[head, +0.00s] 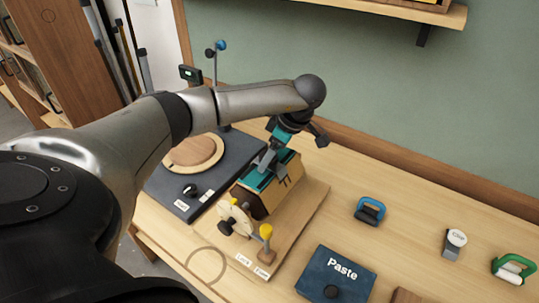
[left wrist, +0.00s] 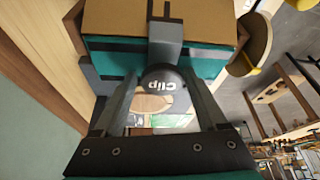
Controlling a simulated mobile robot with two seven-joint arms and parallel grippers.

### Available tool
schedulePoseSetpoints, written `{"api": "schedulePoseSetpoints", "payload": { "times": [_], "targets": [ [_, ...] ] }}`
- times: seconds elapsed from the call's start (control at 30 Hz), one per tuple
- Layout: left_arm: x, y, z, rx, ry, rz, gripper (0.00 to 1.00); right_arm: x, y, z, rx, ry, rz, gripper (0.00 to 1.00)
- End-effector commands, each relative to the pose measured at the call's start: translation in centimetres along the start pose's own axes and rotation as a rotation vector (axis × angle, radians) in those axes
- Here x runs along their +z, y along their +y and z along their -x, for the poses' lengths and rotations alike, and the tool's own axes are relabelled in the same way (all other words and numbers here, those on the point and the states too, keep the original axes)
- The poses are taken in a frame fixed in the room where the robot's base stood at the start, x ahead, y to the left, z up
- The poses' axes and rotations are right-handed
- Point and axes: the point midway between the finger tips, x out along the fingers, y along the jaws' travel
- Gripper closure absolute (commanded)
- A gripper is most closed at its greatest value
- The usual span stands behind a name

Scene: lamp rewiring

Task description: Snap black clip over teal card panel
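The black clip (left wrist: 166,85), a dark piece lettered "Clip" with a grey jaw, is between the fingers of my left gripper (left wrist: 160,88). The fingers lie against its sides, so the gripper looks shut on it. The clip's jaw lies over the edge of the teal card panel (left wrist: 207,64) and the tan block; whether it is fully seated I cannot tell. In the head view my left gripper (head: 277,146) points down at the teal panel (head: 256,181) on the wooden block, partly hiding the clip (head: 266,160). My right gripper is not in view.
The block is on a wooden base (head: 312,200) with a yellow knob (head: 265,231) and a wheel. A dark turntable unit (head: 160,188) stands to the left. A blue Paste box (head: 338,275), blue tool (head: 370,211), white-topped holder (head: 454,242) and green-handled roller (head: 514,268) lie right.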

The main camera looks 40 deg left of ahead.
Motion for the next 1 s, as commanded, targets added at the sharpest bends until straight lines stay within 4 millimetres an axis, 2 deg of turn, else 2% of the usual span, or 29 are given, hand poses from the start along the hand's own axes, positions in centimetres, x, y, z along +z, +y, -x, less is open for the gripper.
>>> {"api": "schedulePoseSetpoints", "payload": {
  "times": [0.03, 0.57, 0.6, 0.7, 1.0],
  "targets": [
    [0.31, -0.58, -0.59, -0.019, 0.002, -0.010, 0.05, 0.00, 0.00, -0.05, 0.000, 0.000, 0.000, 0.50],
    [0.30, -0.66, -0.62, -0.022, 0.003, -0.011, 0.05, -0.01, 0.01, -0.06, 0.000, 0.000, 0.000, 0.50],
    [0.30, -0.66, -0.63, -0.023, 0.003, -0.011, 0.11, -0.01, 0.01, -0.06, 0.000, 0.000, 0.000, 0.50],
    [0.29, -0.67, -0.63, -0.023, 0.003, -0.011, 0.00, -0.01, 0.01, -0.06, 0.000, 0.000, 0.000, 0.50],
    [0.26, -0.64, -0.63, -0.022, 0.004, -0.010, 0.00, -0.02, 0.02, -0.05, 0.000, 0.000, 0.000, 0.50]
  ]
}}
